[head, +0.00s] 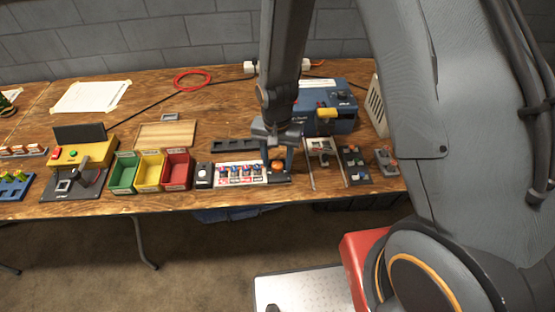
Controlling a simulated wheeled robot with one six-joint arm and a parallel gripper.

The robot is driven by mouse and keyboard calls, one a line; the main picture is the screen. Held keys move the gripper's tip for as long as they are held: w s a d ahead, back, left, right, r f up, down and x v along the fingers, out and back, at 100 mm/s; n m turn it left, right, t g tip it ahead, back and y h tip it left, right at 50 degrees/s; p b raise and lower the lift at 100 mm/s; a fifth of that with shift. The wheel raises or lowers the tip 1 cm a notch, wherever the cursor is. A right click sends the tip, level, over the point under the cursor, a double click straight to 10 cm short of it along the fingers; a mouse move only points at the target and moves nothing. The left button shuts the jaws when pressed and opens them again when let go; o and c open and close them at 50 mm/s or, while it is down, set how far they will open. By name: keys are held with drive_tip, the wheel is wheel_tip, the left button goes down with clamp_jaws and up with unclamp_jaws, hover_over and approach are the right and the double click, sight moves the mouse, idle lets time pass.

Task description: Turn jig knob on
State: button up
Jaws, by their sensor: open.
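My gripper (277,156) is open and points down, with one finger on either side in the picture. An orange round knob (277,166) shows just below and between the fingertips, on a dark base at the right end of a white panel (240,184). I take it for the jig knob, but no readable label confirms this. I cannot tell whether the fingers touch it. Its setting is too small to read. The panel holds several small coloured parts.
Green (123,172), yellow (149,170) and red (177,169) bins stand left of the panel. A blue machine (340,122) stands behind right of my gripper. Small tools and trays lie to the right. A black cable and a red coil (192,73) lie behind. The table's front edge is close.

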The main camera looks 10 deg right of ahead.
sight(277, 165)
drive_tip(key=shift+r+b, duration=0.75)
drive_tip(key=shift+r, duration=3.15)
drive_tip(key=s+d+r+n, duration=0.2)
drive_tip(key=s+d+r, duration=0.2)
drive_tip(key=d+r, duration=0.1)
drive_tip(key=s+d+r+n+t, duration=0.1)
drive_tip(key=s+d+r+n, duration=0.1)
drive_tip(key=s+d+r, duration=0.2)
drive_tip(key=d+r, duration=0.1)
drive_tip(key=d, duration=0.2)
drive_tip(key=shift+s+d+r, duration=0.15)
drive_tip(key=shift+d, duration=0.2)
